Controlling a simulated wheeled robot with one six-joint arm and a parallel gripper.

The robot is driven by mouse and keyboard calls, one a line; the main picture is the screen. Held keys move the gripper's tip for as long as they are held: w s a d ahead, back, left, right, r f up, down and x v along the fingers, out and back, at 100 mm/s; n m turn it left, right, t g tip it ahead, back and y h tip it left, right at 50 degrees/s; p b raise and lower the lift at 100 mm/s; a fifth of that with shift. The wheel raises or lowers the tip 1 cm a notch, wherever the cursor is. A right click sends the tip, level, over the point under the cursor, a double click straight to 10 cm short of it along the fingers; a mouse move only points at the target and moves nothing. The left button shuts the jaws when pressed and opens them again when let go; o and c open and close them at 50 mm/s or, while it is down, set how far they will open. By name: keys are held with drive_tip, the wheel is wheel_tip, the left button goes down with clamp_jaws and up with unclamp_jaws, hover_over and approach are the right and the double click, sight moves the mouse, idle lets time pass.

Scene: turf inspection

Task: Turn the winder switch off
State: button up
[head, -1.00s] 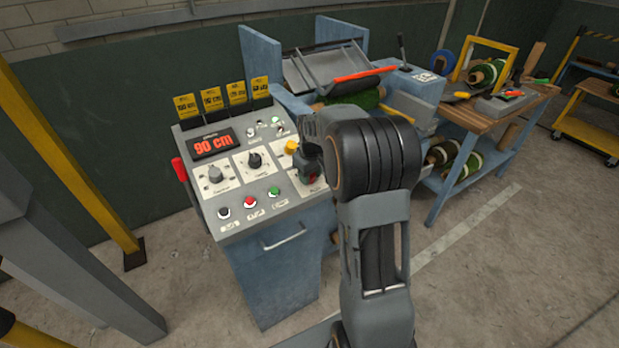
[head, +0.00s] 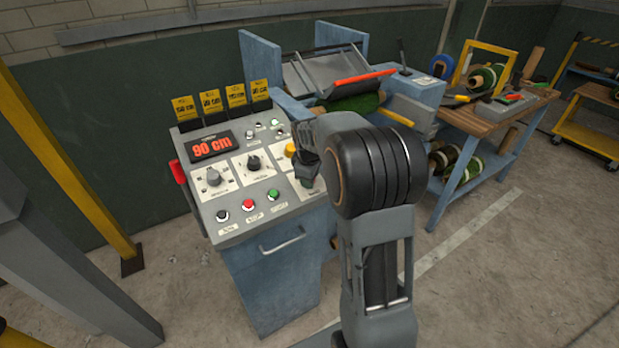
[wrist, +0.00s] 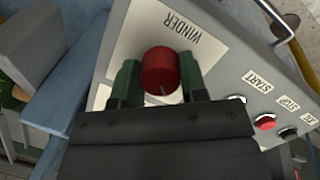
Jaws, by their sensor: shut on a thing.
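The winder switch is a round red knob (wrist: 160,70) on a pale plate labelled WINDER (wrist: 175,28), seen upside down in the wrist view. My gripper (wrist: 161,78) has its two green-tipped fingers on either side of the knob and is shut on it. A small pale mark shows on the knob's near edge; which setting it points to I cannot tell. In the head view my gripper (head: 306,168) is at the right side of the control panel (head: 237,228), and it hides the knob there.
The panel also carries two grey and black dials, a red display (head: 211,146) reading 90 cm, and black, red (head: 248,205) and green buttons. A yellow knob (head: 290,150) stands close behind my gripper. The winding machine and a roll-laden bench (head: 510,120) stand to the right.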

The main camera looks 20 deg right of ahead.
idle(0.3)
drive_tip(key=o, duration=0.9)
drive_tip(key=shift+r, duration=0.1)
drive_tip(key=v, duration=1.3)
drive_tip(key=shift+a+r, duration=0.1)
drive_tip(key=shift+r, duration=0.2)
